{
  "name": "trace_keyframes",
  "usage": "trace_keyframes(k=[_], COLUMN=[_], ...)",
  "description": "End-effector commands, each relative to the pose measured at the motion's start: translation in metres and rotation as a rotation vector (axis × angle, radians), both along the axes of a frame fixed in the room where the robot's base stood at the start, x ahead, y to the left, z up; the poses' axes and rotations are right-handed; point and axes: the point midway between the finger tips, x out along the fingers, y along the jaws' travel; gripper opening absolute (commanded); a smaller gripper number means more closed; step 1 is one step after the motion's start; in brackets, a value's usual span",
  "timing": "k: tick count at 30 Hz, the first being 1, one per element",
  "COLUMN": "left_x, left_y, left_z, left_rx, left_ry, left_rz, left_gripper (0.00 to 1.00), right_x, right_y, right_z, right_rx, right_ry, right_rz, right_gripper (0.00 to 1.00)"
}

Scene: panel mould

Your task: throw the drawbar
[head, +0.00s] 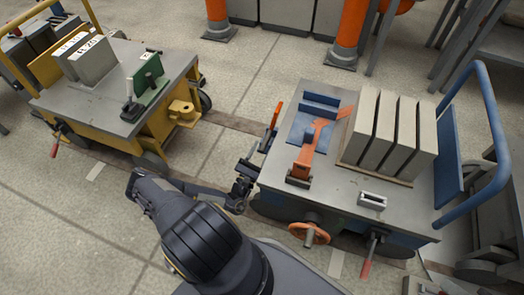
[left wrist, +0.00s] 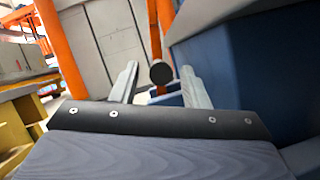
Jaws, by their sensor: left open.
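An upright bar with an orange end (head: 276,114), which looks like the drawbar, stands at the left edge of the blue cart (head: 337,192). My left gripper (head: 251,168) is low beside that edge, near the bar's lower part. In the left wrist view its two grey fingers (left wrist: 160,82) are spread apart. A dark round end (left wrist: 161,73) shows between the fingertips; I cannot tell whether it belongs to the bar or touches a finger. The yellow cart (head: 150,140) stands to the left, with a yellow coupling bracket (head: 183,112) facing the blue cart. My right gripper is not in view.
Grey panels (head: 389,130) and a blue-and-orange fixture (head: 318,122) stand on the blue cart. An orange handwheel (head: 309,233) and red-handled lever (head: 367,266) stick out at its front. Orange posts (head: 351,32) rise behind. Floor between the carts is clear.

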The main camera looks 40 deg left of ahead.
Motion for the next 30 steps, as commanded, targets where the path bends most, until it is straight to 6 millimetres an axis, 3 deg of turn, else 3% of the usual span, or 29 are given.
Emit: trace_keyframes(k=[10,20,30], left_x=[0.0059,0.0057,0.0053], left_y=[0.0008,0.0008,0.0019], left_z=[0.0028,0.0026,0.0025], left_rx=[0.0,-0.001,-0.01], left_ry=[0.0,0.0,-0.003], left_rz=[0.0,0.0,0.0], left_gripper=[0.41,0.0,0.0], right_x=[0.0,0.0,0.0], right_y=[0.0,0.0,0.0], right_z=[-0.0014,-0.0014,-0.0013], right_rx=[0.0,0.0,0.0], right_ry=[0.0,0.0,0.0], right_rz=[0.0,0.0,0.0], right_gripper=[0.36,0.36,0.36])
